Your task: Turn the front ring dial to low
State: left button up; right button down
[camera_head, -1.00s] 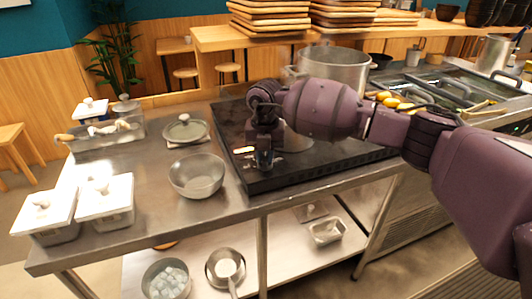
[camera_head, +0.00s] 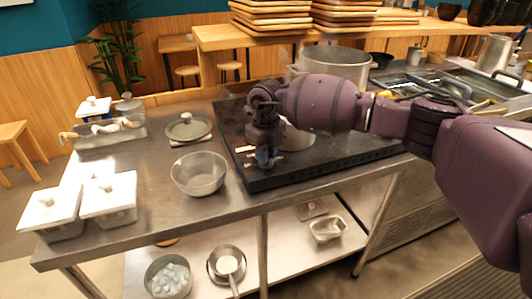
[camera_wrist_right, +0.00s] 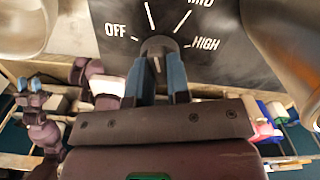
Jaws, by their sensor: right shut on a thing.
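The front ring dial is a dark round knob (camera_wrist_right: 157,46) on the black cooktop (camera_head: 325,160), seen in the right wrist view. White marks around it read OFF at left and HIGH at right, with a partly cut-off label at top right. My right gripper (camera_head: 265,158) is at the cooktop's front left; in the wrist view its blue fingers (camera_wrist_right: 158,77) sit on either side of the knob, shut on it. The head view hides the knob behind the gripper. My left gripper (camera_wrist_right: 29,86) shows small in the wrist view, tips apart.
A metal bowl (camera_head: 199,174) stands left of the cooktop, with a lidded pan (camera_head: 188,128) behind it. White-lidded containers (camera_head: 108,197) stand at the counter's left. A large pot (camera_head: 340,62) stands at the cooktop's back. My right arm spans above the cooktop.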

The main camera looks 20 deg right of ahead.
dwell(0.4)
jog(key=c, duration=1.1)
grip_release()
notch_tip(320, 180, up, 11)
jog(key=shift+f+p, duration=0.1)
jog(key=shift+p, duration=0.5)
jog(key=shift+n, duration=0.3)
